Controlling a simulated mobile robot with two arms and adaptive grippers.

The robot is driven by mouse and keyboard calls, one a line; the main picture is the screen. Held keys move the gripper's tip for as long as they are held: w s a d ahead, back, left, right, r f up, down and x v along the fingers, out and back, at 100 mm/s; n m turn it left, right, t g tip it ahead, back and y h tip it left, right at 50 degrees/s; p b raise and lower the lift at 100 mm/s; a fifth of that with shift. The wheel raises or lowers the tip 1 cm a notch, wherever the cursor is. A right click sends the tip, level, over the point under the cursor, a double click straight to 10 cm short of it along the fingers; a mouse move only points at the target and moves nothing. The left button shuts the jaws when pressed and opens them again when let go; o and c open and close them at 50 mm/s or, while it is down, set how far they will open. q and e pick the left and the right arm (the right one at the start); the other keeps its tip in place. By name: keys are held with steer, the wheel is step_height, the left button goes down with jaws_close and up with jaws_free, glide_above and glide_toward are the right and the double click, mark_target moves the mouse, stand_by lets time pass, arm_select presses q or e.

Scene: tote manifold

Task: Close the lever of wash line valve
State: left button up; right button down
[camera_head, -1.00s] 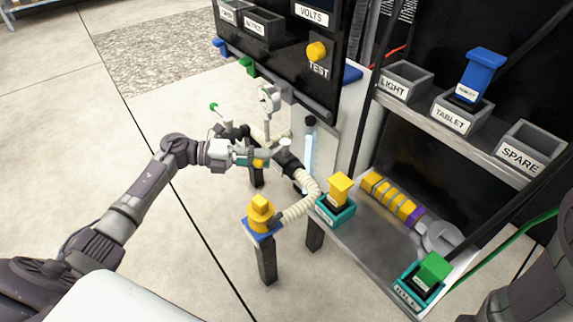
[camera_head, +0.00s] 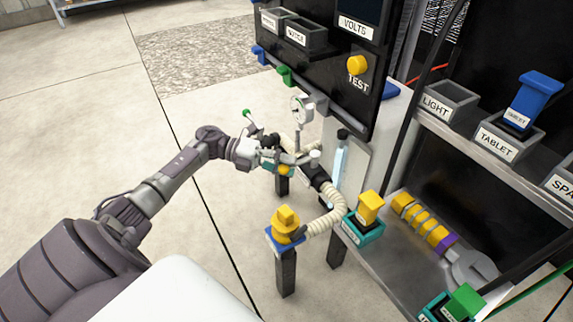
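The pipe manifold (camera_head: 318,180) stands in the middle of the view, with dark valve bodies, a round gauge (camera_head: 301,110) and a pale ribbed hose (camera_head: 326,222). A thin lever with a green tip (camera_head: 246,113) sticks up at its left. A pale round knob (camera_head: 315,155) shows at its right. I cannot tell which part is the wash line valve's lever. My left gripper (camera_head: 279,156) is at the manifold's left side, overlapping the valve parts. Its fingers are small and mixed with them, so opening and contact are unclear. My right gripper is out of view.
A black panel with a yellow TEST knob (camera_head: 358,64) hangs above and behind the manifold. A yellow plug on a post (camera_head: 285,223) stands in front. To the right, a shelf holds a teal-boxed yellow block (camera_head: 369,208), a wrench (camera_head: 470,268) and bins. Floor at left is clear.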

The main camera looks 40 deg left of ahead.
arm_select(q)
steer(key=v, duration=1.2)
steer(key=shift+f, duration=0.15)
stand_by(0.4)
